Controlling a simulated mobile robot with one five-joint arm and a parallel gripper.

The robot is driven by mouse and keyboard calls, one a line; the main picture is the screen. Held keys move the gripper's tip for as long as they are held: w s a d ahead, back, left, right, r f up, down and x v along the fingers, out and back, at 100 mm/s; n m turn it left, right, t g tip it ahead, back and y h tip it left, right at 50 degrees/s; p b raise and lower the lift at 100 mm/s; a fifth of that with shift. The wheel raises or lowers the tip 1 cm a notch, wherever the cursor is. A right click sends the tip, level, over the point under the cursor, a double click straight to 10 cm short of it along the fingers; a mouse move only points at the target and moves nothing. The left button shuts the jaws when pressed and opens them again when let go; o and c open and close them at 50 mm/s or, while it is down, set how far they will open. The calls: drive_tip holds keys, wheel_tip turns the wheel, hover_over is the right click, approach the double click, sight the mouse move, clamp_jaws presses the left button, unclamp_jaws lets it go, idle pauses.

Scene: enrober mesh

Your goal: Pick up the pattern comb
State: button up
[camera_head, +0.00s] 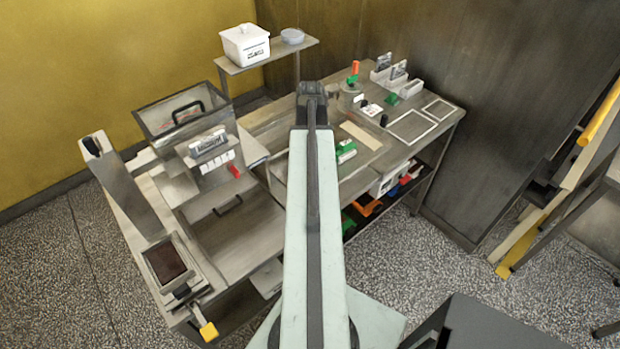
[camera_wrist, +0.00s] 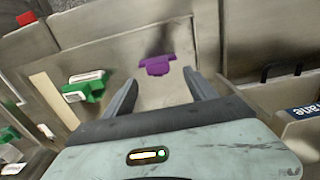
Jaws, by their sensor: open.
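A small flat purple piece (camera_wrist: 157,65), which looks like the pattern comb, lies on the grey metal worktop in the wrist view. My gripper (camera_wrist: 160,79) is open and empty. Its two fingers point toward the purple piece, which sits just beyond the fingertips and between their lines, apart from both. In the head view my arm covers that part of the bench, so neither the purple piece nor my fingers can be made out there.
A green piece with a white label (camera_wrist: 88,86) lies left of my fingers, beside a cream strip (camera_wrist: 48,97). In the head view, white frames (camera_head: 411,127) lie on the right bench. An open metal tank (camera_head: 163,118) stands to the left. A white tub (camera_head: 245,45) stands on a shelf behind.

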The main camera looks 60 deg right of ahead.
drive_tip(key=f+b, duration=0.5)
drive_tip(key=shift+s+d+f, duration=0.1)
drive_tip(key=shift+s+f, duration=0.05)
drive_tip(key=shift+s, duration=0.05)
drive_tip(key=shift+r, duration=0.2)
drive_tip(key=shift+c, duration=0.3)
clamp_jaws()
drive_tip(key=shift+r+p, duration=0.1)
drive_tip(key=shift+p, duration=0.2)
wheel_tip(320, 180, up, 10)
drive_tip(key=p, duration=0.9)
drive_tip(key=shift+p, duration=0.4)
